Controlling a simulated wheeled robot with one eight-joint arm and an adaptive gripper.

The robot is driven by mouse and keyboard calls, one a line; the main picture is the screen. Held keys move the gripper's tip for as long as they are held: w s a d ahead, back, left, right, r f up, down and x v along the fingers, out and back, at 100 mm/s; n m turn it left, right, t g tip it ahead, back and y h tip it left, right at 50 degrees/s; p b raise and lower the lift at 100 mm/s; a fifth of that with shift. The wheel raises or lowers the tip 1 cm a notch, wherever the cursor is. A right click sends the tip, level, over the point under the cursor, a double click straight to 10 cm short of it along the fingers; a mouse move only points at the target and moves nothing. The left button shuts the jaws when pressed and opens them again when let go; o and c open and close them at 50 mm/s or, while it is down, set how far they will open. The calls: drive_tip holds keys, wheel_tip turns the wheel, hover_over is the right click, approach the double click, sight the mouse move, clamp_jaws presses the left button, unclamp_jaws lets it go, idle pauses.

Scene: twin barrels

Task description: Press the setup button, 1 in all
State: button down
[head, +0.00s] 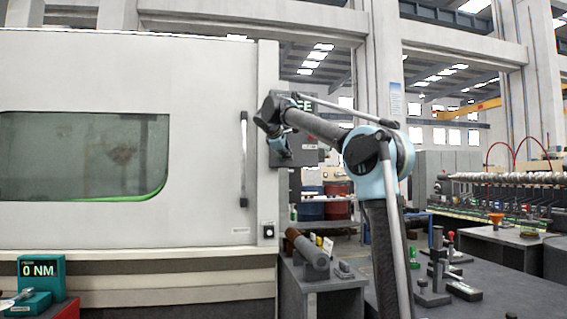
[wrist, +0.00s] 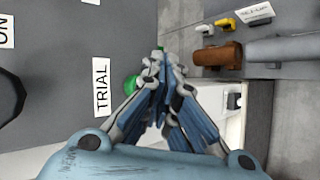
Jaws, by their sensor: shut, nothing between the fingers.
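My gripper (wrist: 160,62) is shut and empty in the wrist view, its fingertips close together in front of a grey panel (wrist: 60,60). A round green button (wrist: 131,83) shows beside the left finger, partly hidden by it. A white label reading TRIAL (wrist: 101,86) lies left of the button. I cannot tell whether the fingers touch the panel. A small sign that seems to read SET-UP (wrist: 254,14) stands at the upper right; no setup button is clearly made out. In the head view my gripper (head: 283,157) is small, in front of the dark panel (head: 311,142) beside the machine.
A big white machine (head: 120,75) with a window fills the left. A bench (head: 320,283) with a brown cylinder (head: 312,253) stands below my arm. A dark table (head: 500,290) with several fixtures is at the right. A teal gauge (head: 42,275) reads 0 NM.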

drive_tip(key=shift+s, duration=0.1)
drive_tip(key=shift+s+d, duration=0.25)
drive_tip(key=shift+s, duration=0.55)
drive_tip(key=shift+s+d, duration=0.25)
drive_tip(key=shift+s, duration=0.55)
drive_tip(key=shift+s+d, duration=0.25)
drive_tip(key=shift+s, duration=0.55)
drive_tip(key=s+d+f+m+g, duration=0.3)
drive_tip(key=s+d+f+m, duration=0.1)
drive_tip(key=s+d+f, duration=0.8)
drive_tip(key=s+d+f+m+g, duration=0.35)
drive_tip(key=s+d+f, duration=0.55)
drive_tip(key=f, duration=0.6)
drive_tip(key=s+d+f+m+g+y, duration=0.1)
drive_tip(key=s+f+m, duration=0.3)
drive_tip(key=s+f, duration=0.8)
drive_tip(key=s+d+f+m+g+y, duration=0.1)
drive_tip(key=s+f+m, duration=0.3)
drive_tip(key=s+f, duration=0.8)
wheel_tip(320, 180, down, 8)
drive_tip(key=shift+s+d+y, duration=0.35)
drive_tip(key=shift+d+y, duration=0.45)
drive_tip(key=shift+d, duration=0.05)
drive_tip(key=shift+s, duration=0.15)
